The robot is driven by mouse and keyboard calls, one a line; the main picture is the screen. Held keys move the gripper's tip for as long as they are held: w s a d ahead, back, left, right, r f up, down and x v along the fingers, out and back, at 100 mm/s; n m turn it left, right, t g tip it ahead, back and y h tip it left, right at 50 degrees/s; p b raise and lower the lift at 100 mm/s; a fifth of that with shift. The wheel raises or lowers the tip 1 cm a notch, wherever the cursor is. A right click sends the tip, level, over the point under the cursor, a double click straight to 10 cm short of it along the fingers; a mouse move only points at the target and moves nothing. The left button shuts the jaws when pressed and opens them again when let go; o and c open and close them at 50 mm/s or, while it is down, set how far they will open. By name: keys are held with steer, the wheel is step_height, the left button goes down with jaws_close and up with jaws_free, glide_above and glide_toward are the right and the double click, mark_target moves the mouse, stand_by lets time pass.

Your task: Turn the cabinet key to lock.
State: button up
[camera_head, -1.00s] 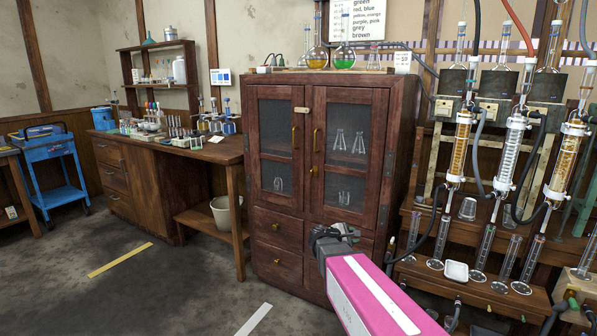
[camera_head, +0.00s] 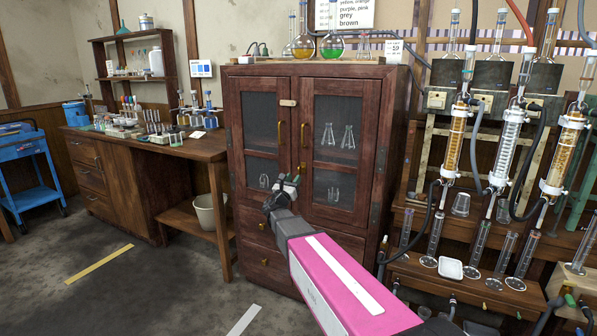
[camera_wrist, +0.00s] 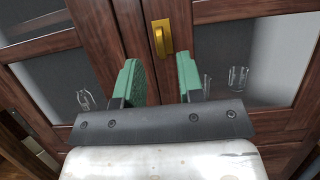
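The dark wooden cabinet (camera_head: 378,160) has two glazed doors, both shut. A small brass piece at the lock, likely the key (camera_head: 302,168), sits low on the right door's inner edge; it is too small to read its angle. My gripper (camera_head: 286,186) is in front of the doors, just below and left of that piece. In the wrist view my gripper (camera_wrist: 158,82) has its two green fingers apart with nothing between them.
Brass pull handles (camera_head: 280,133) stand out from the doors. Round flasks (camera_head: 333,45) stand on the cabinet top. A glassware rig (camera_head: 508,135) is close on the right. A wooden bench (camera_head: 150,150) is on the left, with open floor in front.

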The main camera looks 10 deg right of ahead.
mark_target(299, 170)
steer(key=x, duration=0.6)
steer(key=shift+w+d, duration=0.1)
steer(key=shift+w, duration=0.05)
jaws_close()
